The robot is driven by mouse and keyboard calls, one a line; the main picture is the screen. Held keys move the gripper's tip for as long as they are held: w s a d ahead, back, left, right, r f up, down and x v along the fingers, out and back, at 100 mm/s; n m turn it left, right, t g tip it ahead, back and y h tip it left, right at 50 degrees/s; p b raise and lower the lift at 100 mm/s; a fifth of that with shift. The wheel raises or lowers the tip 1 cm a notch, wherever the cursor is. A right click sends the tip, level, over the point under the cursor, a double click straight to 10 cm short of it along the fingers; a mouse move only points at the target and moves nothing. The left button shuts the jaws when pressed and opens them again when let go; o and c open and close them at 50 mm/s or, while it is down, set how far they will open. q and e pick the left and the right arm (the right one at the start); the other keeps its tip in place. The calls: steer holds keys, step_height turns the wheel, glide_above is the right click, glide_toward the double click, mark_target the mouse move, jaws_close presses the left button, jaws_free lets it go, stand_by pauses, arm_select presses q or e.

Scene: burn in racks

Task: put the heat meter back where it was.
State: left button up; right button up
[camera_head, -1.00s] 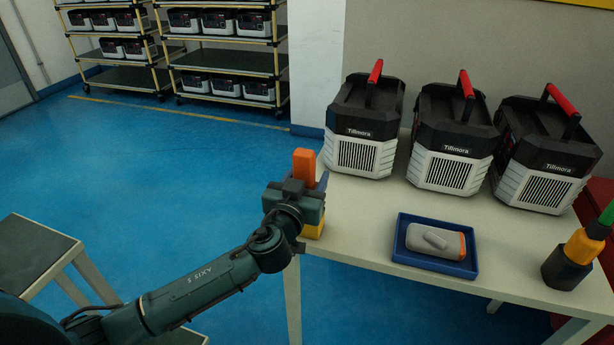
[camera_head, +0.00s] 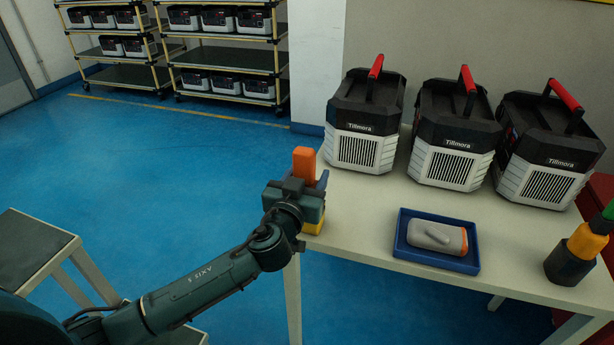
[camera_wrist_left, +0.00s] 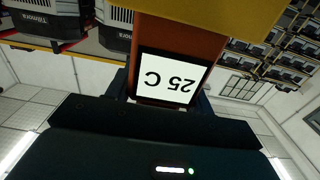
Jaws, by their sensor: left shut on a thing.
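The heat meter (camera_head: 304,163) is an orange, upright block with a yellow lower part, at the left end of the white table (camera_head: 360,215). My left gripper (camera_head: 308,186) is shut on it, and its dark body hides the meter's middle. In the left wrist view the heat meter (camera_wrist_left: 178,45) stands between the fingers, with a white display reading "25 C", upside down in the picture. I cannot tell whether its yellow end touches the table. My right gripper is not in view.
A blue tray (camera_head: 402,255) holding a grey device with an orange end (camera_head: 437,237) sits at the table's front middle. Several black-and-white Tillmora units (camera_head: 450,135) line the back. A dark holder (camera_head: 569,265) with yellow and green parts stands at right. Table left of the tray is clear.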

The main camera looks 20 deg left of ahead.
arm_select(q)
steer(key=o, duration=1.2)
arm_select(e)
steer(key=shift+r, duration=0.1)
arm_select(q)
steer(key=shift+s+f, duration=0.2)
steer(key=shift+s, duration=0.5)
steer(key=s+b, duration=0.1)
steer(key=s, duration=1)
steer(key=shift+s+a+r, duration=0.2)
steer(key=shift+s, duration=0.2)
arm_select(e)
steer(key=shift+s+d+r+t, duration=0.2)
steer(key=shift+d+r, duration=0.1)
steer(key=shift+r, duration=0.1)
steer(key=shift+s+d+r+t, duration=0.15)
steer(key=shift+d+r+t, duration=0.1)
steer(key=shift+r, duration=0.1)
